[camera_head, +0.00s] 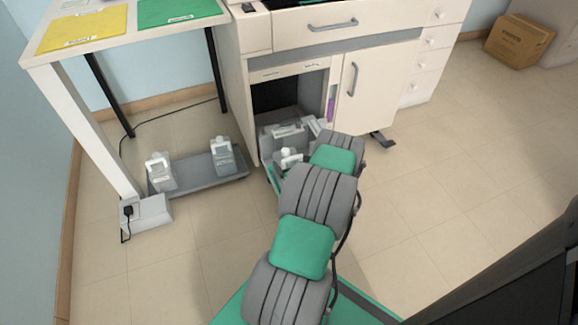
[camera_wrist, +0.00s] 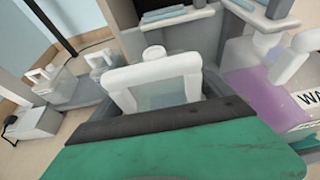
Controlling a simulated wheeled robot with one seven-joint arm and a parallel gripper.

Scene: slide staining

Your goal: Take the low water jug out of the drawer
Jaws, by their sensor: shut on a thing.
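In the wrist view the jug (camera_wrist: 150,72) shows close up, with a thick white loop handle, a white cap and a clear body with pale bluish contents. My gripper (camera_wrist: 160,112) is shut on its handle; the black-edged green part in front hides the jug's lower portion. In the head view the jug's white cap (camera_head: 289,154) shows beside my arm's end, at the grey drawer (camera_head: 266,152) in the cabinet's open lower bay. My arm hides most of the jug and my gripper there. I cannot tell whether the jug is clear of the drawer floor.
A larger bottle with purple contents (camera_wrist: 265,95) and a partly visible label stands close on the right in the wrist view. Two white jugs (camera_head: 160,170) (camera_head: 222,155) stand on a grey floor tray (camera_head: 195,178) left of the cabinet. The cabinet door (camera_head: 362,92) is right of the bay.

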